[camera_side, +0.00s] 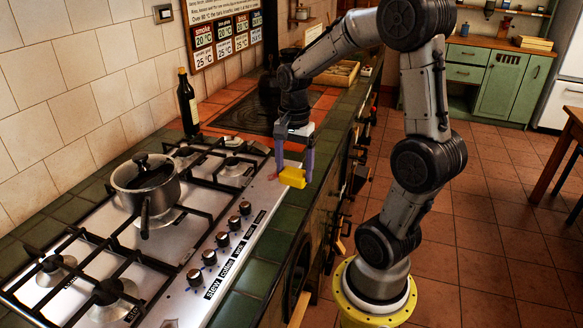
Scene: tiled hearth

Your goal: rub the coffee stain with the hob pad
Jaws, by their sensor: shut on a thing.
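The yellow hob pad (292,178) is between the fingertips of my gripper (295,172), which is shut on it. The pad shows over the far right corner of the steel hob (258,190), by the green tile edge. Whether it touches the surface or hangs just above it I cannot tell. A faint reddish mark (272,177) shows on the hob just left of the pad. I cannot tell which mark is the coffee stain. Small printed labels (228,267), one seeming to read coffee, run along the hob's right edge beside the knobs.
A steel pot (145,187) stands on a burner left of my gripper, its handle toward the front. Black pan grates (85,250) rise above the hob. Several knobs (222,239) stick up along its right side. A dark bottle (188,103) stands behind the hob.

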